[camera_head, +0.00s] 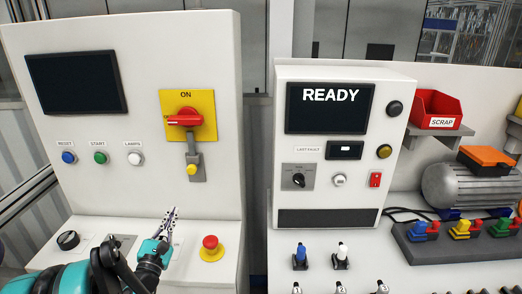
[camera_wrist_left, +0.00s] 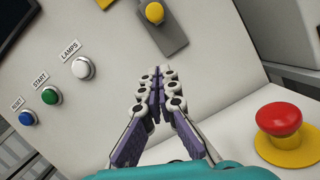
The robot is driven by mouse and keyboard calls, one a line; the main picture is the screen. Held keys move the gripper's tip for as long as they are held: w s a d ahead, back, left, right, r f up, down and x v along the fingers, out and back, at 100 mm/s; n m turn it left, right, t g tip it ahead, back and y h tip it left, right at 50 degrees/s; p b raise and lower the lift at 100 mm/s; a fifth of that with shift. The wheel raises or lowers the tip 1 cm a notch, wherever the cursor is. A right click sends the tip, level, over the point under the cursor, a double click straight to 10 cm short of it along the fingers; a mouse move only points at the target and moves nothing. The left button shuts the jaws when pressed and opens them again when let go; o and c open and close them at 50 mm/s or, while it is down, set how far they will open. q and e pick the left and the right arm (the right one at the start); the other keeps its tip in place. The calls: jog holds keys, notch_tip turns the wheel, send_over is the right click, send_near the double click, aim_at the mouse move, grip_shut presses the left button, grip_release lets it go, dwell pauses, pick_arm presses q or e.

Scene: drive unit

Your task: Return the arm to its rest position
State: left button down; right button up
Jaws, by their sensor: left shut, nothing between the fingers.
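My left gripper (camera_head: 172,214) is shut and empty in the head view, in front of the left control panel (camera_head: 150,60) and above its sloped desk. In the left wrist view its two fingers (camera_wrist_left: 161,72) are together, pointing at the bare panel below the yellow knob (camera_wrist_left: 155,12). It touches nothing that I can see. My teal left arm comes in from the lower left. The red emergency button (camera_head: 210,243) is just right of the gripper; it also shows in the left wrist view (camera_wrist_left: 279,119). My right gripper is not in view.
The panel carries a red rotary switch (camera_head: 186,118) at ON and blue, green and white buttons (camera_head: 100,157). A black knob (camera_head: 68,240) is on the desk. To the right stand a READY display unit (camera_head: 330,108), a red SCRAP bin (camera_head: 437,109) and a motor (camera_head: 468,186).

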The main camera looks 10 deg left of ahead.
pick_arm(q)
jog(key=s+d+f+m+g+h, duration=0.15)
jog(key=d+m+g+h, duration=0.25)
jog(key=d+m, duration=0.7)
jog(key=s+d+f+m+g+h, duration=0.1)
jog(key=d+f+m+g+h, duration=0.25)
jog(key=d+m, duration=0.65)
jog(key=s+d+f+m+g+y, duration=0.1)
jog(key=s+f+m+g+y, duration=0.1)
jog(key=s+m, duration=0.4)
jog(key=s+d+f+m+g+y, duration=0.1)
jog(key=s+f+m+g+y, duration=0.1)
jog(key=s+m, duration=0.4)
jog(key=s+f+g, duration=0.1)
jog(key=s+g, duration=0.1)
jog(key=s, duration=0.1)
jog(key=shift+s+d+y, duration=0.3)
jog(key=shift+d+y, duration=0.05)
jog(key=shift+a, duration=0.15)
